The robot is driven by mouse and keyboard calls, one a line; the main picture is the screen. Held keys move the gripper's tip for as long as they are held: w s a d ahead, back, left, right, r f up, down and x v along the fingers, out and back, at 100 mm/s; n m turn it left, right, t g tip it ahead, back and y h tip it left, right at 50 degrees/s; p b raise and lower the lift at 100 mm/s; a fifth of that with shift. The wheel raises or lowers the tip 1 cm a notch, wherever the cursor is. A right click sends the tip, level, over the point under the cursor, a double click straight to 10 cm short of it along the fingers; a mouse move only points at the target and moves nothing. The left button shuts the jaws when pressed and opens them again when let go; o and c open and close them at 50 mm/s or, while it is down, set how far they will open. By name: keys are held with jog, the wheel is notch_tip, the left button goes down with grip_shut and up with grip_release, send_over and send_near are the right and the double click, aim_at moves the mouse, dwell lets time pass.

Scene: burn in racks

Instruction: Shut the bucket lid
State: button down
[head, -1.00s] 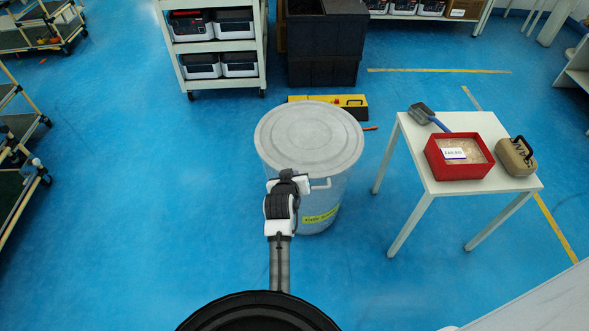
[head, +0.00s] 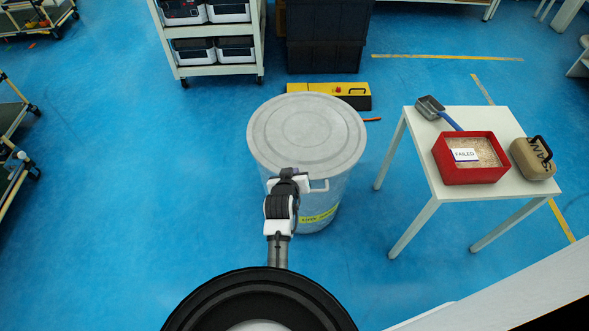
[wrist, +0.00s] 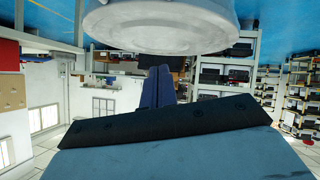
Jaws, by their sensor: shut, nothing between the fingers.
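The bucket (head: 322,196) is a pale grey drum on the blue floor, with a yellow label low on its side and a handle on its near side. Its round grey lid (head: 307,133) lies flat across the top, and I see no gap at the rim from above. In the wrist view the lid (wrist: 158,30) fills the top middle, seen close. My gripper (head: 288,178) is at the near edge of the lid in the head view, shut with nothing held. My wrist hides part of the near rim; I cannot tell whether the gripper touches it.
A white table (head: 430,183) at right holds a red tray (head: 470,177) with a "FAILED" card, a scoop (head: 432,108) and a tan weight (head: 533,160). A white rack (head: 210,45) stands behind left.

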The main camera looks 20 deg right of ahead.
jog(key=shift+d+f, duration=0.2)
jog(key=shift+f, duration=0.35)
